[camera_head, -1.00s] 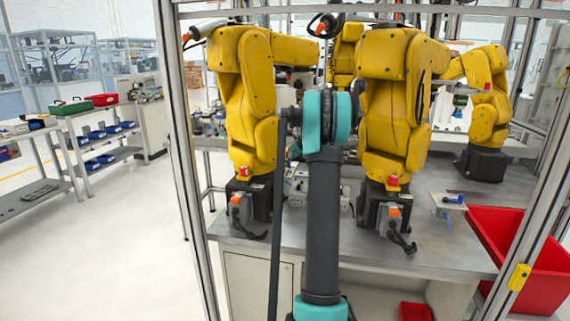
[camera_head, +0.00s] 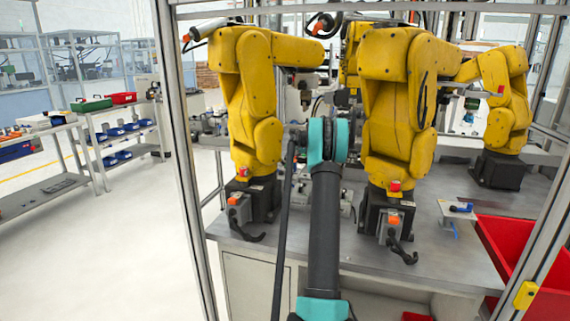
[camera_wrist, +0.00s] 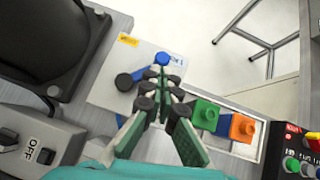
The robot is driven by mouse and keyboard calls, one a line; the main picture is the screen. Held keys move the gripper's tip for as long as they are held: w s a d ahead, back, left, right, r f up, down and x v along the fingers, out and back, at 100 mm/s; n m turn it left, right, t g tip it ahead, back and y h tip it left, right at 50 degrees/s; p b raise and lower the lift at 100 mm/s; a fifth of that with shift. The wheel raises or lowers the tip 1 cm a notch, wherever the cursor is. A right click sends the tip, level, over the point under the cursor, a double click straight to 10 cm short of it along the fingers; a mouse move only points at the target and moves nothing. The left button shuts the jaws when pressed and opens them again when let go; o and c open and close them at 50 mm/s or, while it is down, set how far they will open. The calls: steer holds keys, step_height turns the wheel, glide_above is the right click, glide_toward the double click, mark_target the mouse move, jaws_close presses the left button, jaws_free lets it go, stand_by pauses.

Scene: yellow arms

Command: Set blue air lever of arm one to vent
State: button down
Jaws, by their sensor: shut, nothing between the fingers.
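In the wrist view a blue lever (camera_wrist: 123,82) sits on a pale plate (camera_wrist: 108,97) beside a black robot base. In the head view my gripper is hidden.
A grey box marked OFF (camera_wrist: 52,153) is at lower left in the wrist view. Orange (camera_wrist: 243,127) and green (camera_wrist: 205,112) blocks and a button panel (camera_wrist: 293,150) lie right. In the head view yellow arms (camera_head: 392,95) stand around; a red bin (camera_head: 500,240) is at right.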

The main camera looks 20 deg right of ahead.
steer(key=shift+w+a, duration=0.35)
steer(key=shift+a, duration=0.5)
steer(key=shift+s, duration=0.2)
steer(key=shift+s+d, duration=0.1)
steer(key=shift+s, duration=0.5)
steer(key=shift+d, duration=0.3)
steer(key=d, duration=0.4)
steer(key=shift+d+r, duration=0.2)
steer(key=shift+r, duration=0.05)
steer(key=d+r, duration=0.6)
steer(key=shift+r, duration=0.25)
